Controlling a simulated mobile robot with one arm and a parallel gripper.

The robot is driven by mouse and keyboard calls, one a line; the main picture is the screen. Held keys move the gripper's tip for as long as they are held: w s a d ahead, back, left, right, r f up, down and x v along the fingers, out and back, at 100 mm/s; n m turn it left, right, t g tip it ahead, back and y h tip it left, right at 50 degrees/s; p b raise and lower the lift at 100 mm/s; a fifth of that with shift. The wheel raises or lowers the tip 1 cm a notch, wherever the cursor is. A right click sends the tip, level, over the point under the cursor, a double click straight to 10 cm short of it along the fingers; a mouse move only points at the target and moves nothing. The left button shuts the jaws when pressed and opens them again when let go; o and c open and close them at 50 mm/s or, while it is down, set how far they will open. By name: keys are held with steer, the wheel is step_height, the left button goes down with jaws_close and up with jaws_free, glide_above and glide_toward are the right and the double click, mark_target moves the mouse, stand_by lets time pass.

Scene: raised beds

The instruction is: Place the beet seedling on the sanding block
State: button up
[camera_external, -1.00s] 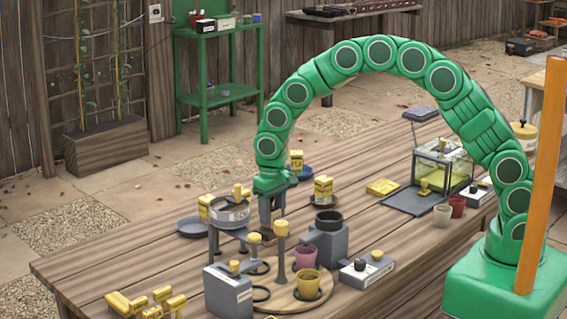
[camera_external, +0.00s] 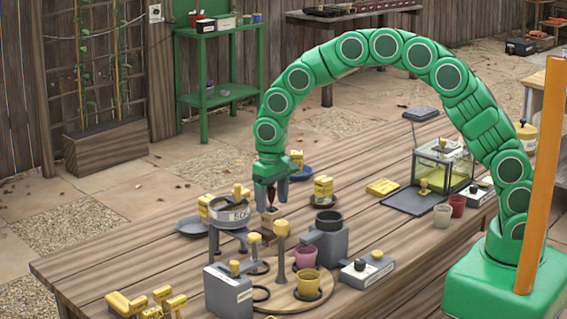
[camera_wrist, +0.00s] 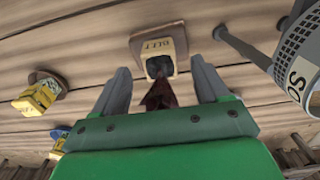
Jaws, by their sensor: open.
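The beet seedling (camera_external: 269,214) is a small tan pot with dark red leaves, upright below my gripper (camera_external: 271,200). In the wrist view its pot (camera_wrist: 165,48) carries a BEET label, and its leaves (camera_wrist: 160,95) reach up between the fingers. My gripper (camera_wrist: 163,88) is open, with a finger apart on each side of the leaves. A brown wooden block (camera_external: 262,238), which looks like the sanding block, lies under the pot; in the wrist view a brown edge (camera_wrist: 137,48) shows around it. The pot appears to rest on it, though the contact is partly hidden.
A grey sieve on a stand (camera_external: 229,212) is close at left. A round wooden board (camera_external: 285,297) with pots and a grey post (camera_external: 282,253) lies in front.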

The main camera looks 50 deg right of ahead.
mark_target(272, 210)
step_height(272, 210, up, 7)
steer(key=s+d+r, duration=0.7)
steer(key=d, duration=0.1)
steer(key=s+d+r, duration=0.4)
steer(key=s+d, duration=0.5)
steer(key=s, duration=0.5)
steer(key=s+d+g, duration=0.1)
steer(key=s+d, duration=0.3)
steer(key=s, duration=0.7)
steer(key=s+d, duration=0.5)
steer(key=s, duration=0.6)
steer(key=shift+s+f+g, duration=0.3)
steer(key=shift+f+g, duration=0.1)
steer(key=shift+f, duration=0.05)
steer(key=shift+d, duration=0.1)
